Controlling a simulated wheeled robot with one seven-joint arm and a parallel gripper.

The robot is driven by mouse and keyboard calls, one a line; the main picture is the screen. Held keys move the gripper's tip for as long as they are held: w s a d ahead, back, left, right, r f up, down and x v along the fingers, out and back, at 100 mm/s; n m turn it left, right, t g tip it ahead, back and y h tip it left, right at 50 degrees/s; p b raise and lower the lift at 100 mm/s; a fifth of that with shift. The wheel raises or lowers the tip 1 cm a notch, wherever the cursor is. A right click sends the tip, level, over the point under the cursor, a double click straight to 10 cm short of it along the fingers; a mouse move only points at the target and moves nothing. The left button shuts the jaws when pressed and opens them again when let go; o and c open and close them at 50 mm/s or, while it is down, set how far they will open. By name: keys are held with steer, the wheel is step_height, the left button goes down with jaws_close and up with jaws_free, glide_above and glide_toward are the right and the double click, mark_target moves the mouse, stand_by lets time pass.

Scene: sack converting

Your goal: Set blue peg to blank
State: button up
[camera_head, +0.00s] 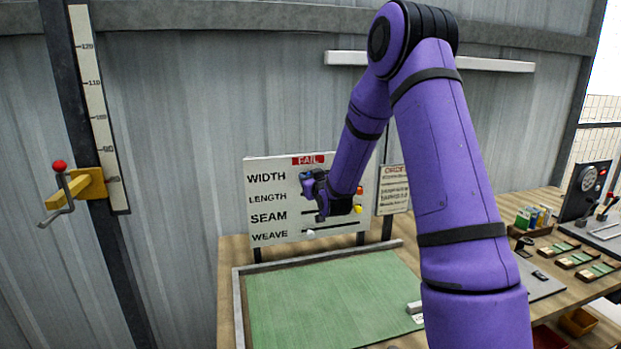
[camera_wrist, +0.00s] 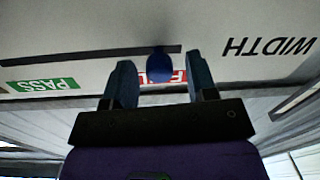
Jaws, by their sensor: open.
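The blue peg (camera_wrist: 160,68) sits in the WIDTH row of a white board (camera_head: 265,222). In the upside-down wrist view it is at the slot's FAIL end, near the red FAIL label (camera_wrist: 180,76); the green PASS label (camera_wrist: 43,85) is farther along. In the head view the blue peg (camera_head: 305,175) shows at the edge of my gripper (camera_head: 312,186). My gripper (camera_wrist: 161,78) is open, with a finger on each side of the peg and gaps visible between. I see no label reading blank; my arm hides part of the board.
A red peg (camera_head: 360,190), a yellow peg (camera_head: 359,209) and a white peg (camera_head: 310,234) are in lower rows. A green mat (camera_head: 325,300) lies below the board. An order sheet (camera_head: 393,190) stands at its right. The bench at right holds small boxes and samples.

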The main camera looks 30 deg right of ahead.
steer(key=shift+w+d, duration=0.15)
steer(key=shift+w, duration=0.45)
jaws_close()
steer(key=s+d, duration=0.2)
steer(key=d, duration=0.6)
steer(key=shift+s, duration=0.2)
steer(key=shift+d, duration=0.1)
jaws_free()
